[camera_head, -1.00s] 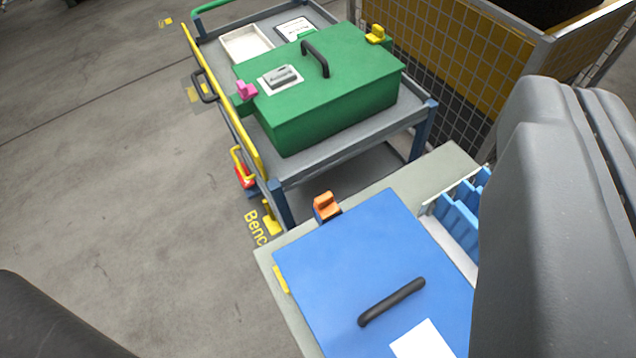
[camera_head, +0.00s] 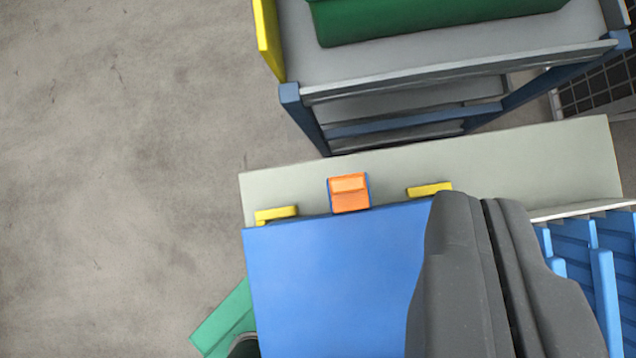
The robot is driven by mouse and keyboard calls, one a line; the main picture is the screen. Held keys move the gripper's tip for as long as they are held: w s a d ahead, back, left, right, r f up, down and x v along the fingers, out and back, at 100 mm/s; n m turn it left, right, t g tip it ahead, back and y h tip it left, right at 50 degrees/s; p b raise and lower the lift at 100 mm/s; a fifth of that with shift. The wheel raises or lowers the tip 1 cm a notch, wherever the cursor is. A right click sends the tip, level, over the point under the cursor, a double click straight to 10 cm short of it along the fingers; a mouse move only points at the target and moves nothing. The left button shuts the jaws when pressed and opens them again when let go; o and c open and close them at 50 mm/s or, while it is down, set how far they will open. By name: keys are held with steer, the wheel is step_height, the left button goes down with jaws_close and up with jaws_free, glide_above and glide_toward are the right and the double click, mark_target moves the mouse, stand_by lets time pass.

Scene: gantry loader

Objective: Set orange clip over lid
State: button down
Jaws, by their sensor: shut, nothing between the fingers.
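The orange clip (camera_head: 349,193) is at the far edge of the blue lid (camera_head: 325,285), with a blue piece showing along its sides. It appears raised at the edge; I cannot tell if any of it lies over the lid. My gripper (camera_head: 484,198) is the dark grey shape at the lower right, with its two halves together and nothing between them. It is above the right part of the lid, to the right of the clip and apart from it in the picture. It hides the lid's right side.
Two yellow pieces (camera_head: 276,214) (camera_head: 429,189) flank the clip on the pale bench (camera_head: 540,160). A grey cart (camera_head: 400,60) with a green box (camera_head: 430,15) stands beyond. Blue dividers (camera_head: 604,280) are at the right. A green piece (camera_head: 222,320) shows lower left. Floor is open at left.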

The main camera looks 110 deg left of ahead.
mark_target(349, 192)
steer(key=w+a+f+n+g+p, duration=0.1)
steer(key=a+f+n+g+p, duration=0.2)
steer(key=f, duration=1)
steer(key=a+g+p, duration=0.1)
steer(key=a, duration=0.2)
steer(key=shift+w+f+p, duration=0.15)
steer(key=shift+w+p, duration=0.15)
steer(key=shift+p, duration=0.05)
steer(key=shift+a, duration=0.1)
steer(key=p+x, duration=0.1)
steer(key=x, duration=0.9)
steer(key=shift+s+d+p, duration=0.45)
steer(key=shift+s+d, duration=0.95)
steer(key=shift+d, duration=0.25)
steer(key=shift+s+f+g+b, duration=0.1)
steer(key=shift+s+g+b, duration=0.05)
steer(key=shift+g+b, duration=0.15)
